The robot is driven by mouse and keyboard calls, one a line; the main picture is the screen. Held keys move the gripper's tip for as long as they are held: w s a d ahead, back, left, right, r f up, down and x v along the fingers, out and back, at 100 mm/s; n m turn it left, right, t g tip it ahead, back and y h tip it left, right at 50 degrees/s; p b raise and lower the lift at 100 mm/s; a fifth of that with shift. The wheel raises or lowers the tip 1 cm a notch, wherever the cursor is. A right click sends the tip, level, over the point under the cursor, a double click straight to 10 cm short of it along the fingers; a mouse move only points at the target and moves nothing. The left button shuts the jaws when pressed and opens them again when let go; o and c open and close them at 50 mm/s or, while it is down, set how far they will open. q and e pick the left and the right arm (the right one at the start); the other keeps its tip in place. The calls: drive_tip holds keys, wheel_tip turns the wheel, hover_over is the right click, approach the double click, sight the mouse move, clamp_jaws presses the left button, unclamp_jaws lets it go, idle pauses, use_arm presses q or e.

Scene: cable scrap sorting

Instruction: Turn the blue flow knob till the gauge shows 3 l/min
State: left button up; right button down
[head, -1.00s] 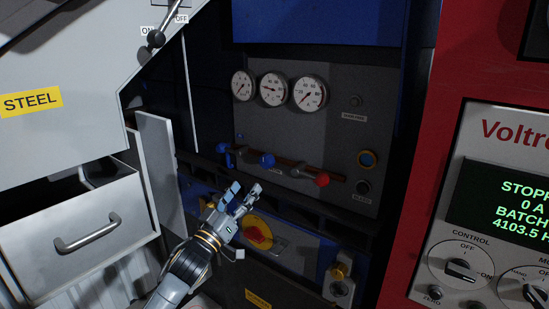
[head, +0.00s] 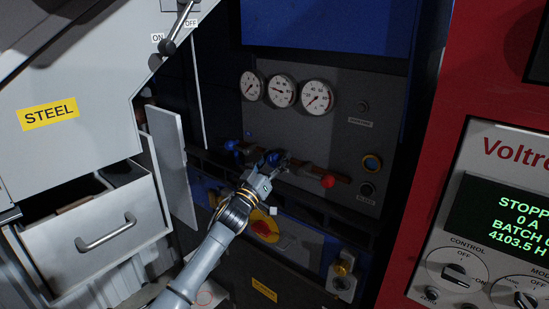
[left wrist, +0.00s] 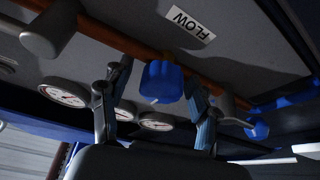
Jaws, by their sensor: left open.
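The blue flow knob (left wrist: 162,82) shows in the left wrist view, on a copper pipe below a FLOW label (left wrist: 187,25). My left gripper (left wrist: 157,105) is open, with one finger on each side of the knob; contact cannot be told. In the head view the gripper (head: 266,170) partly hides the blue knob (head: 273,157). Three round white gauges sit above: left (head: 251,86), middle (head: 282,91) and right (head: 318,97). Their numbers are too small to read. My right gripper is not in view.
Another blue handle (head: 232,146) is left of the flow knob, and a red knob (head: 328,181) is to its right on the pipe. A yellow-and-red switch (head: 264,227) is below. An open steel drawer (head: 105,235) stands at the left.

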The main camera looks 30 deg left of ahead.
use_arm(q)
drive_tip(key=shift+c, duration=0.5)
drive_tip(key=c, duration=1.1)
drive_tip(key=shift+f+m+h+b, duration=0.15)
drive_tip(key=shift+m+h+b, duration=0.8)
drive_tip(key=shift+m, duration=0.65)
drive_tip(key=m+h+b, duration=0.1)
drive_tip(key=m, duration=0.2)
drive_tip(key=m+h+b, duration=0.1)
drive_tip(key=m+h, duration=0.1)
drive_tip(key=m, duration=0.1)
drive_tip(key=shift+m+g+h, duration=0.25)
drive_tip(key=shift+m+g, duration=0.05)
drive_tip(key=m+h, duration=0.1)
drive_tip(key=m, duration=0.1)
drive_tip(key=m+g+h+b, duration=0.1)
drive_tip(key=m, duration=0.2)
drive_tip(key=shift+d, duration=0.1)
drive_tip(key=shift+d+m+g+h, duration=0.1)
drive_tip(key=shift+m+g+h, duration=0.3)
drive_tip(key=shift+m, duration=0.85)
drive_tip(key=shift+m+g+h, duration=0.3)
drive_tip(key=shift+m+g, duration=0.2)
drive_tip(key=shift+m, duration=0.75)
